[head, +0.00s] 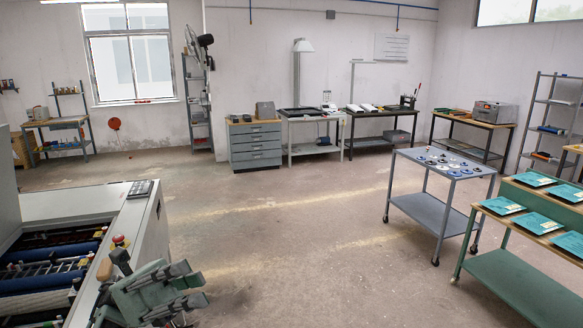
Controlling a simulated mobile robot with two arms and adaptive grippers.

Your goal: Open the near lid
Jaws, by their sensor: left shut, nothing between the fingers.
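The plate processor (157,238) stands at the left, cut off by the picture's edge. Its top is uncovered at the front left, with blue rollers (48,281) showing inside. A pale upright panel (8,185) stands at the far left edge; I cannot tell whether it is a lid. No near lid can be made out for sure. My left gripper (188,288), green-grey, is at the bottom left, in front of the processor's right side. It is shut and empty, with no lid held. My right gripper is out of view.
A keypad (140,189) lies on the processor's back corner, and a red button (119,240) is on its near side. The concrete floor (290,240) is clear. A wheeled cart (437,208) and a green table (520,280) with teal plates stand at the right.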

